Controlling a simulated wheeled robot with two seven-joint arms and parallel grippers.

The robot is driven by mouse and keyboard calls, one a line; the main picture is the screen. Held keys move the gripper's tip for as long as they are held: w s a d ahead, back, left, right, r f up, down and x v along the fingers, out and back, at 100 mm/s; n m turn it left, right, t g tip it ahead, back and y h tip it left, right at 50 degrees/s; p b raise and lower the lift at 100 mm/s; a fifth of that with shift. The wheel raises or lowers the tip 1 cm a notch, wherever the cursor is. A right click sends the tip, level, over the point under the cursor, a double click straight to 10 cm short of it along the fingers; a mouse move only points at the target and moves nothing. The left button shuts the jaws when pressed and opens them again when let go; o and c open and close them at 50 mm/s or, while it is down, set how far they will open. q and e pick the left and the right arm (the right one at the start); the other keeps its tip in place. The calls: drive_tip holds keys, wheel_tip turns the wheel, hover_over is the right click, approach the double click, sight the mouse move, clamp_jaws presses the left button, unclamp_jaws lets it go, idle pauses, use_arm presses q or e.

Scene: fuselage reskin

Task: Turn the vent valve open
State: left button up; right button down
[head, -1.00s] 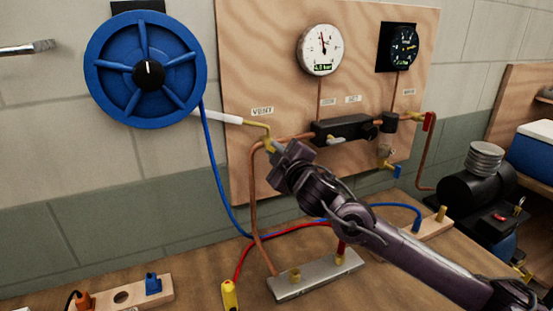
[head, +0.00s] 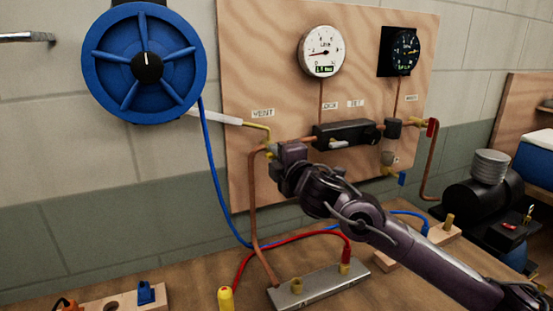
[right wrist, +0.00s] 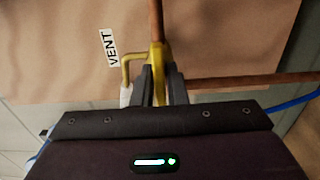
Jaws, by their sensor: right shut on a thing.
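The vent valve (right wrist: 158,62) is a brass-yellow fitting beside the VENT label (right wrist: 109,48) in the right wrist view. In the head view the valve is mostly hidden behind my right gripper (head: 277,150). The wrist view shows my right gripper's dark fingers (right wrist: 160,86) one on each side of the yellow valve part, shut on it. A bent yellow tube (head: 258,127) runs from the valve to a white sleeve (head: 213,117). The white pressure gauge (head: 321,52) has its needle pointing left. My left gripper is not in view.
The plywood panel (head: 237,60) also carries a dark-faced gauge (head: 404,50), a black block (head: 345,133) and copper pipes (head: 251,200). A blue reel (head: 100,67) hangs at left. A metal manifold (head: 318,286) with red and blue hoses lies on the bench below my arm.

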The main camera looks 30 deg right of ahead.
idle(0.4)
drive_tip(key=c, duration=1.5)
unclamp_jaws()
drive_tip(key=shift+s+a+b, duration=0.15)
drive_tip(key=shift+s+b, duration=0.25)
drive_tip(key=shift+s, duration=1.55)
drive_tip(key=shift+s+a+b, duration=0.1)
drive_tip(key=shift+s+b, duration=0.3)
drive_tip(key=shift+s, duration=1.55)
